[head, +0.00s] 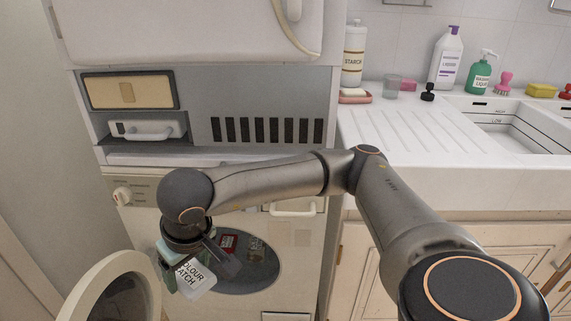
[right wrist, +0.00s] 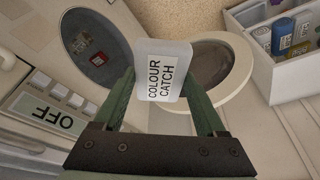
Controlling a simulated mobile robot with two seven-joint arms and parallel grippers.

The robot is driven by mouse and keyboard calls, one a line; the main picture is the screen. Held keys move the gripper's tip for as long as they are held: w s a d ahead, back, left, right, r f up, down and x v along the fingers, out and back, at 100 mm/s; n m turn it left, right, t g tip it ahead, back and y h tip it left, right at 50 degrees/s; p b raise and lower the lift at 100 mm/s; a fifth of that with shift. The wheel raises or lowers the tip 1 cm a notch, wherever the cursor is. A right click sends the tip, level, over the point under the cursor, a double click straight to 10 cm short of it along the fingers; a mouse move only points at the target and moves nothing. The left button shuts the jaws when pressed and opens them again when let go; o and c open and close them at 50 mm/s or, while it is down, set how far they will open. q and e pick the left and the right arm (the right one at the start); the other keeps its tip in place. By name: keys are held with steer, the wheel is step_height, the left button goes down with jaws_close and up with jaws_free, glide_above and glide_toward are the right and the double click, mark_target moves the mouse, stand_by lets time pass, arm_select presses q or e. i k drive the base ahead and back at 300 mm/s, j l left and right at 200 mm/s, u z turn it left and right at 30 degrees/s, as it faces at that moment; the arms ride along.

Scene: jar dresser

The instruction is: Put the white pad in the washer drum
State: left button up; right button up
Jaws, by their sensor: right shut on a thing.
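The white pad (head: 197,280), lettered "COLOUR CATCH", is held in my right gripper (head: 180,265) in the head view. In the right wrist view the pad (right wrist: 163,62) sits between the two green fingers of the right gripper (right wrist: 158,88), which are shut on it. The washer's dark round drum opening (head: 245,275) is just right of and behind the pad in the head view. In the right wrist view the drum opening (right wrist: 90,65) is left of the pad, apart from it in the picture. My left gripper is not in view.
The round washer door (head: 82,300) stands open at the lower left; it also shows behind the pad in the right wrist view (right wrist: 243,75). A white bin (right wrist: 258,55) with bottles stands at the right there. Red and dark labels (right wrist: 82,42) show in the drum opening.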

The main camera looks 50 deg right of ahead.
mark_target(245, 274)
steer(key=z, duration=1.25)
